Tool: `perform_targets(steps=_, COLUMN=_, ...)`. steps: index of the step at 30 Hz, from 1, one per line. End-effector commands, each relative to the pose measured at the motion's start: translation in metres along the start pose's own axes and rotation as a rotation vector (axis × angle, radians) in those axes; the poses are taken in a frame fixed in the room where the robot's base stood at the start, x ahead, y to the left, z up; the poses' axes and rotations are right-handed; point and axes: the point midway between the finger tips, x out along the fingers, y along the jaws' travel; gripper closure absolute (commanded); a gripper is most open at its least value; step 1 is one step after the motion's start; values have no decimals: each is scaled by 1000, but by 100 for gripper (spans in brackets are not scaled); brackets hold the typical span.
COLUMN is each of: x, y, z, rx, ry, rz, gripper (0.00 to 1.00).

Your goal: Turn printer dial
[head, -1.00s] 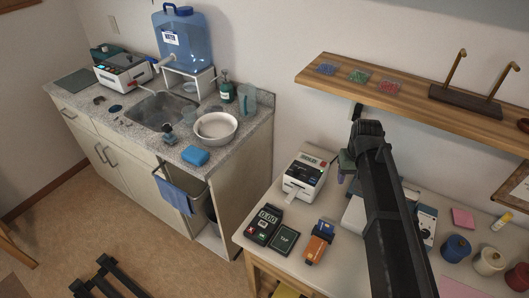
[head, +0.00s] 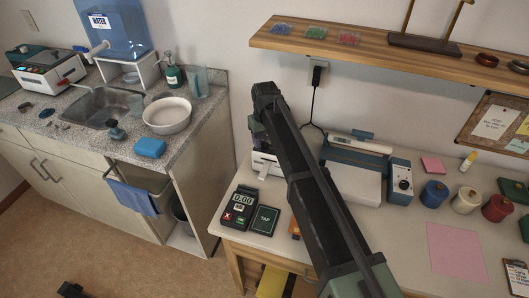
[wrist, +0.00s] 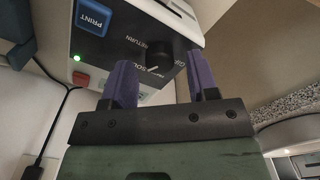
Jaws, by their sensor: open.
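The white printer (head: 262,169) stands on the right-hand table and is mostly hidden behind my arm in the head view. Its dark panel (wrist: 108,47) fills the upper part of the wrist view. The black dial (wrist: 158,55) has a white pointer mark, with printed labels around it, one reading RETURN. A blue PRINT button (wrist: 93,16), a red button (wrist: 81,78) and a green light are on the same panel. My gripper (wrist: 158,65) is open, with its two purple fingers apart. The dial appears between the fingertips; I cannot tell whether they touch it.
A card reader (head: 240,207) and a TAP pad (head: 268,222) lie in front of the printer. A white and blue device (head: 357,180) stands to its right, with thread spools (head: 466,200) beyond. A wooden shelf (head: 345,52) hangs above. A sink counter is at left.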

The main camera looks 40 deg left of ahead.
Motion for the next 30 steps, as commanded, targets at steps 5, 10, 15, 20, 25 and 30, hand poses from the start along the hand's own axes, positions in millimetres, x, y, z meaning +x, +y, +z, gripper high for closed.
perform_targets(steps=5, x=11, y=0, z=0, rx=0, ry=0, rz=0, gripper=46)
perform_targets(steps=10, x=9, y=0, z=0, rx=0, ry=0, rz=0, gripper=49)
perform_targets(steps=15, x=9, y=0, z=0, rx=0, ry=0, rz=0, gripper=75)
perform_targets(steps=20, x=9, y=0, z=0, rx=0, ry=0, rz=0, gripper=95)
perform_targets(steps=25, x=9, y=0, z=0, rx=10, ry=0, rz=0, gripper=95)
perform_targets(steps=30, x=9, y=0, z=0, rx=53, ry=0, rz=0, gripper=95)
